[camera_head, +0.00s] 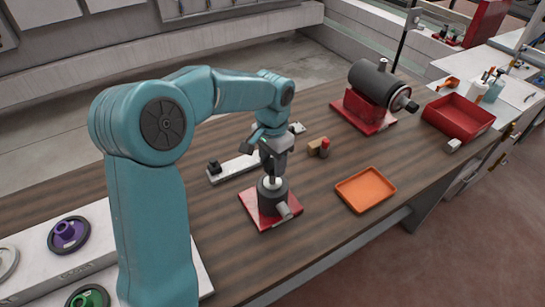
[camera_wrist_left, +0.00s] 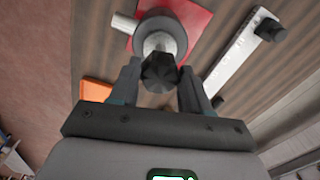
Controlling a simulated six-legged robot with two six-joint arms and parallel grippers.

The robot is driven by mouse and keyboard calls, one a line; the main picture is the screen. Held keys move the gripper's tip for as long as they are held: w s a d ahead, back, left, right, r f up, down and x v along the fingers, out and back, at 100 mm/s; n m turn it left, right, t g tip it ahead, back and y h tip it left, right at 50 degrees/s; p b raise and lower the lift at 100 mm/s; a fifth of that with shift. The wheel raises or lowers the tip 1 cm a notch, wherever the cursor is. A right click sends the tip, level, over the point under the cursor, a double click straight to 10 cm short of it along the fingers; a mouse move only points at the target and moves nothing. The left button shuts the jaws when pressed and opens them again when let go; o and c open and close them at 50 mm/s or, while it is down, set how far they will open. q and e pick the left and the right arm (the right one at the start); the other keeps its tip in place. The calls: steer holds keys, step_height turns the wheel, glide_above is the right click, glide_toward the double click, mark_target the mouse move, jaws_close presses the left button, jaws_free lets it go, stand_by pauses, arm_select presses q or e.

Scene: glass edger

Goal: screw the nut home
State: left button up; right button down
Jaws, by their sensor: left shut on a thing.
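The dark nut (camera_wrist_left: 159,73), a black lobed knob, sits between the fingertips of my left gripper (camera_wrist_left: 160,84) in the wrist view. The gripper is shut on it. Beyond the nut is a pale metal shaft end (camera_wrist_left: 157,44) in a dark round spindle body (camera_wrist_left: 163,24). In the head view my left gripper (camera_head: 273,165) points down over this spindle body (camera_head: 271,194), which stands on a red base plate (camera_head: 250,208). The nut is hard to make out there, and its thread is hidden. My right gripper is not in view.
An orange tray (camera_head: 366,189) lies to the right. A grey bar with a black block (camera_head: 214,167) lies behind the spindle. A motor (camera_head: 372,82), a red bin (camera_head: 458,116) and a small red-topped item (camera_head: 324,147) stand farther back. Purple (camera_head: 69,234) and green (camera_head: 88,297) wheels lie front left.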

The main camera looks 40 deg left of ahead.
arm_select(q)
steer(key=m, duration=0.4)
steer(key=shift+r+p, duration=0.1)
steer(key=shift+p, duration=0.3)
steer(key=shift+m, duration=1)
steer(key=m, duration=0.3)
steer(key=shift+m, duration=0.3)
steer(key=o, duration=1)
